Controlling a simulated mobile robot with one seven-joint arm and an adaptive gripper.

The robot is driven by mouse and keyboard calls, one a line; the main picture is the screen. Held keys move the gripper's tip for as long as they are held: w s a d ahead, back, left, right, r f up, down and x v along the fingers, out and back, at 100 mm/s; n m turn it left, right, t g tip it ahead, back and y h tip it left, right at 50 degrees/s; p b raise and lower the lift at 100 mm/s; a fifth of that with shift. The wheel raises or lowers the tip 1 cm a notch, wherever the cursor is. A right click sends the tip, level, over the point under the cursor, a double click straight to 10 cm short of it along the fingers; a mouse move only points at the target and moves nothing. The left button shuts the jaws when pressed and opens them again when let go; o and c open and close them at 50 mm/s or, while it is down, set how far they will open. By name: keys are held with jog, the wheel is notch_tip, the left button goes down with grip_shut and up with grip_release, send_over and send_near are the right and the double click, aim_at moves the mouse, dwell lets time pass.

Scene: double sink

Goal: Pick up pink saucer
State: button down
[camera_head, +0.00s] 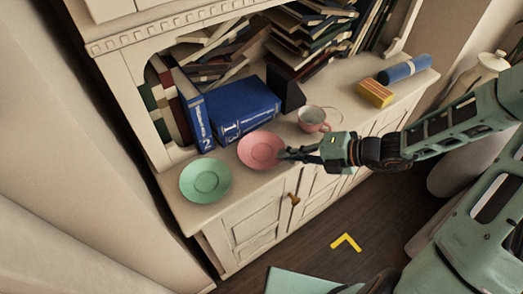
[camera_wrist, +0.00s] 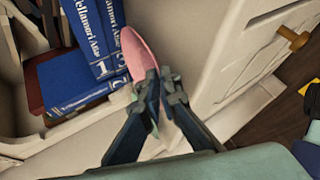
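The pink saucer (camera_head: 261,150) is at the front of the cabinet's counter, beside the blue books. My gripper (camera_head: 284,154) is at its right rim in the head view. In the wrist view the pink saucer (camera_wrist: 138,53) shows as a narrow ellipse, and its near edge runs in between my fingertips (camera_wrist: 159,84). The fingers are close together and look shut on the rim. The part of the rim between them is hidden. I cannot tell whether the saucer is clear of the counter.
A green saucer (camera_head: 206,180) lies to the left on the counter. A pink cup (camera_head: 312,119) stands behind my gripper. Blue books (camera_head: 245,106) stand behind the pink saucer. A yellow box (camera_head: 374,93) and a blue cylinder (camera_head: 404,70) lie to the right.

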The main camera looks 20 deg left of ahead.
jog(key=shift+r, duration=0.1)
dwell(0.3)
jog(key=shift+r, duration=0.45)
notch_tip(320, 180, up, 2)
jog(key=shift+r+p, duration=0.2)
jog(key=shift+p, duration=0.4)
jog(key=s+d+r+p, duration=0.5)
jog(key=s+r+p, duration=0.1)
jog(key=s+r, duration=0.2)
jog(key=shift+s+d+r, duration=0.15)
jog(key=shift+d+r, duration=0.2)
